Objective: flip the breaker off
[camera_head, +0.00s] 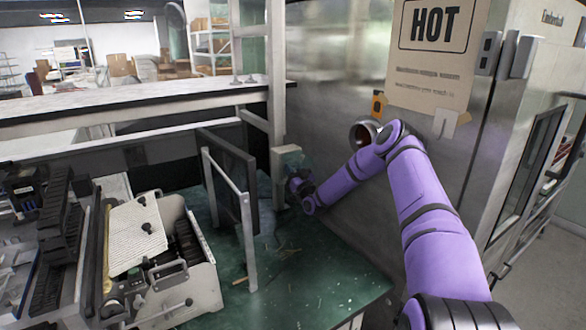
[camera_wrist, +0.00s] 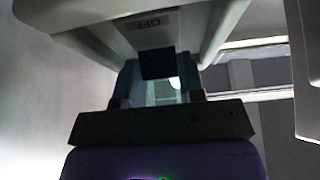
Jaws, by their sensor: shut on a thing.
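The breaker is a pale grey box (camera_head: 284,158) on an upright post at the middle of the head view. My gripper (camera_head: 293,174) is up against it, and the arm hides part of the box. In the wrist view the breaker's pale housing (camera_wrist: 85,18) fills the top, with an upside-down OFF label (camera_wrist: 148,23). A black switch lever (camera_wrist: 157,62) sticks out below the label. The two fingers of my gripper (camera_wrist: 157,80) stand either side of the lever, shut on it. The exact contact at the fingertips is partly hidden.
A green work surface (camera_head: 305,262) lies below the arm. A dark upright panel with a pale frame (camera_head: 246,225) stands left of the breaker. A white machine (camera_head: 185,285) sits at lower left. A large metal cabinet (camera_head: 335,95) with a HOT sign (camera_head: 436,30) stands close behind my arm.

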